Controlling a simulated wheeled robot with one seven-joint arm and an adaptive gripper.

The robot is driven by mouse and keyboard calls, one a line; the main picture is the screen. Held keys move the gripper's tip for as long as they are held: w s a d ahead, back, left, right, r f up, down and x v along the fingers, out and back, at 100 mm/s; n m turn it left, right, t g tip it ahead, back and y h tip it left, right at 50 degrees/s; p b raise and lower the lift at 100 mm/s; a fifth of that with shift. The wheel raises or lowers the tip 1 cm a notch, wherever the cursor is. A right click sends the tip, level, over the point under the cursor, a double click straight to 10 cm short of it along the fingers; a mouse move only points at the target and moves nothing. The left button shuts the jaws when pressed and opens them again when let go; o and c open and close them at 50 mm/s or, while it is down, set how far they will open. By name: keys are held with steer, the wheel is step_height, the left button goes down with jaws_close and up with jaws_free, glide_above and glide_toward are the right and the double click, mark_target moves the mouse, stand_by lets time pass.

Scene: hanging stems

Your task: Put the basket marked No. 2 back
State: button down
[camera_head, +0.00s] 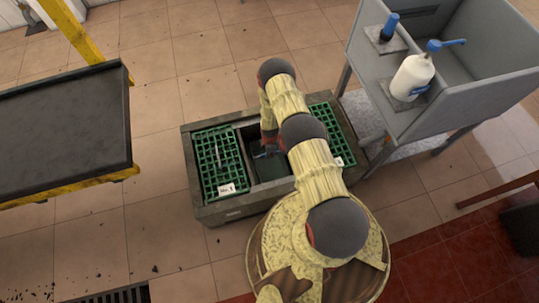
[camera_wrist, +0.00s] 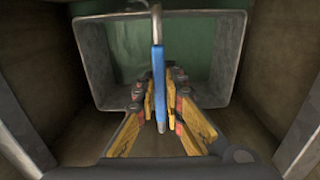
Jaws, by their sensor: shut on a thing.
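My gripper (camera_head: 268,150) reaches down over the middle bay of a grey-brown crate (camera_head: 232,211) in the head view. In the wrist view my gripper (camera_wrist: 164,97) is shut on an upright blue handle (camera_wrist: 159,75) with a bent grey metal rod at its top. Below it is a grey rectangular rim (camera_wrist: 103,75) around a smooth green inside; I cannot tell whether the handle is joined to it. A green grid basket (camera_head: 208,150) marked No. 1 sits in the left bay. Another green grid basket (camera_head: 328,118) sits at the right, its label mostly hidden by my arm.
A grey stand (camera_head: 385,92) at the upper right bears a white pump bottle (camera_head: 411,77) and a blue-topped item (camera_head: 388,30). A dark table (camera_head: 65,125) with yellow edging stands at the left. Tiled floor (camera_head: 160,240) is open left of and in front of the crate.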

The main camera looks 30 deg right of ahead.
steer(key=c, duration=1.9)
jaws_free()
steer(key=shift+f, duration=0.15)
